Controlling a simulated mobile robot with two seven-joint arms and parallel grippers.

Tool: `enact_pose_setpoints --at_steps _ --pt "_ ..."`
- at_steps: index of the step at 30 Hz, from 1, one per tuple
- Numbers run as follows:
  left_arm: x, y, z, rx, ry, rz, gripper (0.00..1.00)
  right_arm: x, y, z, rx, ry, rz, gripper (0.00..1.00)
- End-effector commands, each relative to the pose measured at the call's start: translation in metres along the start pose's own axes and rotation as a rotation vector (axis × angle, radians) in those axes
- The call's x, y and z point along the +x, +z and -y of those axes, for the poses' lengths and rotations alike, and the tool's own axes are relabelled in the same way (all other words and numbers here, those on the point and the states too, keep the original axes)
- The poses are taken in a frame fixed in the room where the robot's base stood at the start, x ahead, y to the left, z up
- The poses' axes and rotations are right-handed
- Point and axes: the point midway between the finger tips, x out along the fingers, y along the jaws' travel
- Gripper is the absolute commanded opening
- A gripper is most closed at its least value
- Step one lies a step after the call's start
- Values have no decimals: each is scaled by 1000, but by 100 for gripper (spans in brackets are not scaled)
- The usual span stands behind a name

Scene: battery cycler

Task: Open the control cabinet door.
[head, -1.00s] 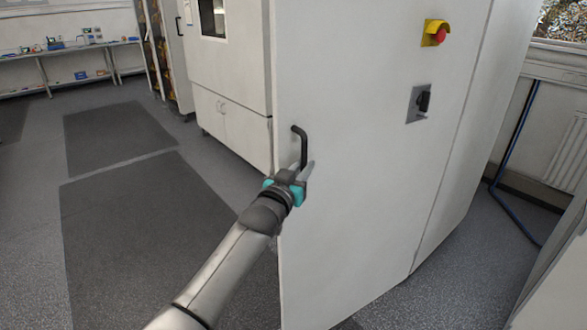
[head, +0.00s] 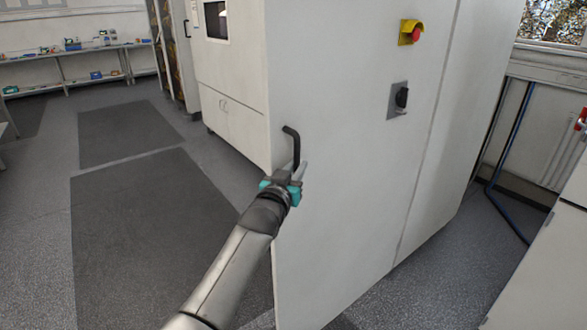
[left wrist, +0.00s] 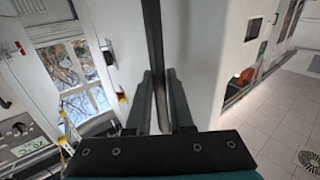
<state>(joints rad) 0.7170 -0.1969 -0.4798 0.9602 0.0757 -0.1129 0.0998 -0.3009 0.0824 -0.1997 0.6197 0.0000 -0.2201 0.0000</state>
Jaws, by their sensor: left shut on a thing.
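The control cabinet door (head: 335,200) is a large off-white upright panel in the head view. It carries a black bar handle (head: 291,135) near its left edge. My left gripper (head: 298,173) is shut on the lower part of this handle. In the left wrist view the dark handle (left wrist: 153,40) runs down between the two fingers of the left gripper (left wrist: 160,78). I cannot tell whether the door stands slightly ajar. My right gripper is not in view.
The panel also carries a red-and-yellow emergency button (head: 411,32) and a black rotary switch (head: 399,99). Another white cabinet (head: 232,128) stands behind to the left. Grey floor with dark mats (head: 150,230) is clear at left. A blue hose (head: 510,150) lies at right.

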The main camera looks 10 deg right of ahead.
Motion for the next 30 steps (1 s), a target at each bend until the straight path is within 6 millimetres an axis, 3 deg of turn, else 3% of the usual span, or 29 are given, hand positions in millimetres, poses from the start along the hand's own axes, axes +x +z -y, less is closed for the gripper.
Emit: enact_pose_setpoints --at_steps 9,10,18,30 --pt "1 -7 -5 1 7 -14 0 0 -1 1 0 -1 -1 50" --pt "1 -7 -5 1 7 -14 21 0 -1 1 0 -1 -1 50" --pt "1 -4 -3 1 4 -8 50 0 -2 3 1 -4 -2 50" --pt "-5 -2 0 1 1 -3 50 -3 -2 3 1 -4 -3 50"
